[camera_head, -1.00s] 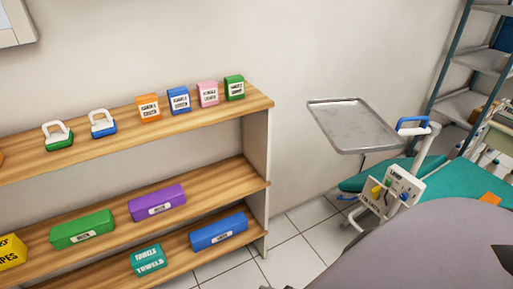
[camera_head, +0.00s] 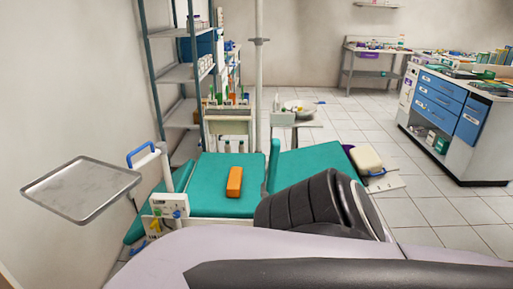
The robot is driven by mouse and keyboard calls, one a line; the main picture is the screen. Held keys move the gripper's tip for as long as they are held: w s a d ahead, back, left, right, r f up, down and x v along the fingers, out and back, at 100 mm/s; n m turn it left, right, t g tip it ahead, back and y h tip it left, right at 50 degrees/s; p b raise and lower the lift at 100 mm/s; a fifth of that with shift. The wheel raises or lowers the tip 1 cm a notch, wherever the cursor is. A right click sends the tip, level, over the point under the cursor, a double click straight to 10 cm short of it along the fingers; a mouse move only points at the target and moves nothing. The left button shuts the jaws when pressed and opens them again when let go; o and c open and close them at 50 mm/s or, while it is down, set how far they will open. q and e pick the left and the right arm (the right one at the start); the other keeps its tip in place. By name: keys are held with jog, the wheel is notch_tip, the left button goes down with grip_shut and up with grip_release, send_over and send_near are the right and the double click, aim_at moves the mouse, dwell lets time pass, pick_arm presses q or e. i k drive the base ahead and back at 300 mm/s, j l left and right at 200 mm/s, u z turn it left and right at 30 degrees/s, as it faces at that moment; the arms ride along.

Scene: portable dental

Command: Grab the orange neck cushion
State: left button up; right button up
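An orange block-shaped cushion (camera_head: 235,182) lies on the teal dental chair (camera_head: 212,204), on its left flat section. Nothing is seen touching it except the chair. Dark and pale parts of my own body fill the bottom of the view and cover the chair's near edge at the right. Neither of my grippers can be made out in the view.
A metal tray (camera_head: 82,189) juts out at the left beside the chair's control unit (camera_head: 168,207). A metal shelf rack (camera_head: 180,75) stands behind. A cabinet with blue drawers (camera_head: 455,115) is at the right.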

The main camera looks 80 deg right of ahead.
aim_at(233, 189)
jog(key=z, duration=2.35)
jog(key=i+z, duration=0.4)
jog(key=i, duration=0.35)
jog(key=i+j+z, duration=0.15)
jog(key=i+z, duration=0.25)
jog(key=i, duration=0.35)
